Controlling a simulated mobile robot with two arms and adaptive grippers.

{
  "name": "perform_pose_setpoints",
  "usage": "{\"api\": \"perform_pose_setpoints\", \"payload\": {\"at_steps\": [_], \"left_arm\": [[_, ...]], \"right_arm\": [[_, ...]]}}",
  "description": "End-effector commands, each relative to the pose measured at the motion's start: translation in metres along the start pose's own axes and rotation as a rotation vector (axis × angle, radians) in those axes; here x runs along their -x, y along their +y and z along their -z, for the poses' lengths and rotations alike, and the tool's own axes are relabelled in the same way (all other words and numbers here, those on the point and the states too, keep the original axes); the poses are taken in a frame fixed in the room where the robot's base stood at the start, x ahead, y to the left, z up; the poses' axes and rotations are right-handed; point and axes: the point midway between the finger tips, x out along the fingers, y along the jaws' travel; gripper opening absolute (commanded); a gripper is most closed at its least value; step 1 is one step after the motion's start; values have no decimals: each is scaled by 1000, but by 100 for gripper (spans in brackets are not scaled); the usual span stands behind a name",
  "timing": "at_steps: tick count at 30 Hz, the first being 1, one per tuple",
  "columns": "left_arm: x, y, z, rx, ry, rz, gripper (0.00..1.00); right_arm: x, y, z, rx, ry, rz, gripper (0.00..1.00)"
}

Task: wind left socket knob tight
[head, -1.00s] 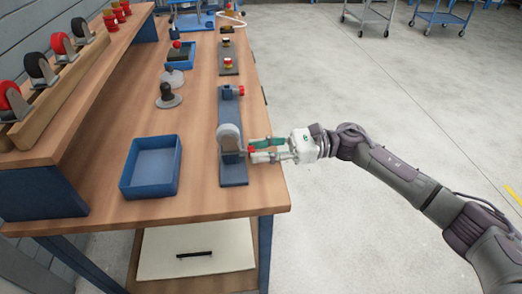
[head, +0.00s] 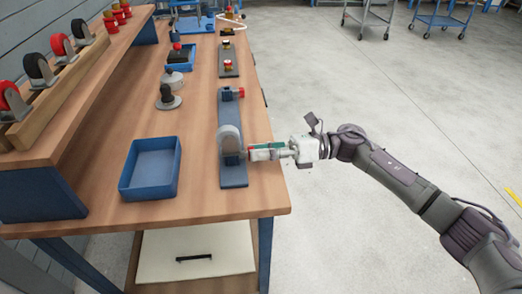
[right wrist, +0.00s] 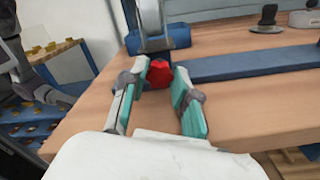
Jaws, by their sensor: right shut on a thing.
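A long blue-grey fixture (head: 232,174) lies on the wooden bench, with a socket at its near end and another at its far end. A grey wheel (head: 229,139) stands upright in the near socket. The red knob (right wrist: 160,74) of this near socket faces the aisle side. My right gripper (head: 254,152) is shut on that knob, with one finger on each side of it in the right wrist view. The far socket has its own red knob (head: 241,91), with nothing touching it. My left gripper is out of view.
An empty blue tray (head: 150,187) stands left of the fixture. A dark caster piece (head: 167,97) and a grey round piece (head: 173,77) sit farther back. Several casters line the shelf (head: 78,90) at left. The floor at right is open.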

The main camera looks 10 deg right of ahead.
Motion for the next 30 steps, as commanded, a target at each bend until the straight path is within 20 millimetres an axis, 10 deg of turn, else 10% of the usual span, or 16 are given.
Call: {"api": "perform_pose_setpoints", "payload": {"at_steps": [9, 10, 14, 30], "left_arm": [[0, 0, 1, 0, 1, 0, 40], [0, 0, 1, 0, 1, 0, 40], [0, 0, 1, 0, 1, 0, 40], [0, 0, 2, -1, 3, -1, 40]], "right_arm": [[0, 0, 0, -1, 1, 1, 0], [0, 0, 0, -1, 1, 1, 33], [0, 0, 0, 0, 1, 1, 54], [30, -1, 1, -1, 0, 6, 55]]}}
